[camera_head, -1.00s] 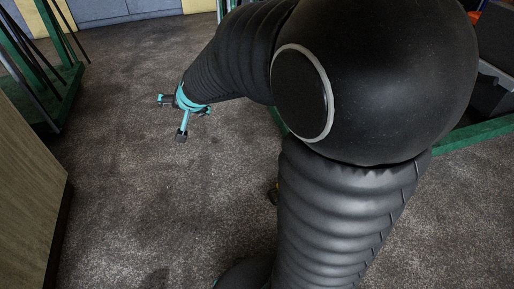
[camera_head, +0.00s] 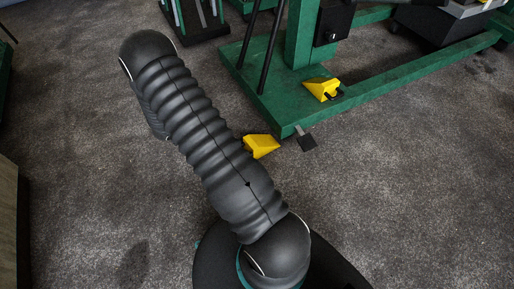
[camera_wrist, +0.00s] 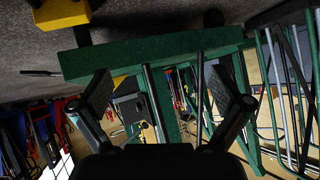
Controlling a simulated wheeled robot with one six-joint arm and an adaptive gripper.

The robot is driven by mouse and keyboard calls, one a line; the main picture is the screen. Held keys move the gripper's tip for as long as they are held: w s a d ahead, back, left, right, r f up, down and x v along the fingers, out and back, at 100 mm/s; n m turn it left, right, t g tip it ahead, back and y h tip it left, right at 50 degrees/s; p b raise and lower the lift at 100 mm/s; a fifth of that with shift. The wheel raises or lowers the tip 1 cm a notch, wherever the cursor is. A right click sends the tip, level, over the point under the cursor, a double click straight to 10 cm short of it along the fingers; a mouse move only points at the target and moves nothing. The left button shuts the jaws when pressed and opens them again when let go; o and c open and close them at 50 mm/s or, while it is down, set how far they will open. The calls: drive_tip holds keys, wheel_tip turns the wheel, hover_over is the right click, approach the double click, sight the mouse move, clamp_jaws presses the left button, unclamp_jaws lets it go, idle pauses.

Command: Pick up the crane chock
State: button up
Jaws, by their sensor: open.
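Two yellow wedge chocks show in the head view. One chock (camera_head: 322,88) sits on the green base of the crane (camera_head: 300,40). The other chock (camera_head: 261,145) lies on the floor beside the corner of that base, partly behind my arm. The wrist view is roughly upside down. There, a yellow block (camera_wrist: 60,12) is cut off at the upper left, and a smaller yellow piece (camera_wrist: 118,80) shows past the green beam (camera_wrist: 150,55). My gripper (camera_wrist: 162,85) is open with nothing between its fingers. My arm hides it in the head view.
The crane's long green leg (camera_head: 420,62) runs to the upper right. Black posts (camera_head: 262,50) rise from its base. A dark foot (camera_head: 307,142) sticks out at the base corner. The carpet at lower right is clear. A wooden cabinet (camera_head: 8,215) stands at the left edge.

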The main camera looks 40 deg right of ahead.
sight(248, 144)
drive_tip(key=s+d+f+m+g+h+b, duration=0.1)
drive_tip(key=s+d+f+m+g+h, duration=0.25)
drive_tip(key=s+f, duration=0.8)
drive_tip(key=d+f, duration=0.1)
drive_tip(key=d, duration=0.1)
drive_tip(key=d+f+n+g, duration=0.1)
drive_tip(key=d, duration=0.1)
drive_tip(key=s+d+f+g, duration=0.1)
drive_tip(key=d, duration=0.2)
drive_tip(key=shift+n+b, duration=0.25)
drive_tip(key=shift+b, duration=0.05)
drive_tip(key=shift+x, duration=3.05)
drive_tip(key=shift+y, duration=0.25)
drive_tip(key=c, duration=1.3)
drive_tip(key=shift+r, duration=0.1)
drive_tip(key=shift+c, duration=0.8)
drive_tip(key=shift+r, duration=0.1)
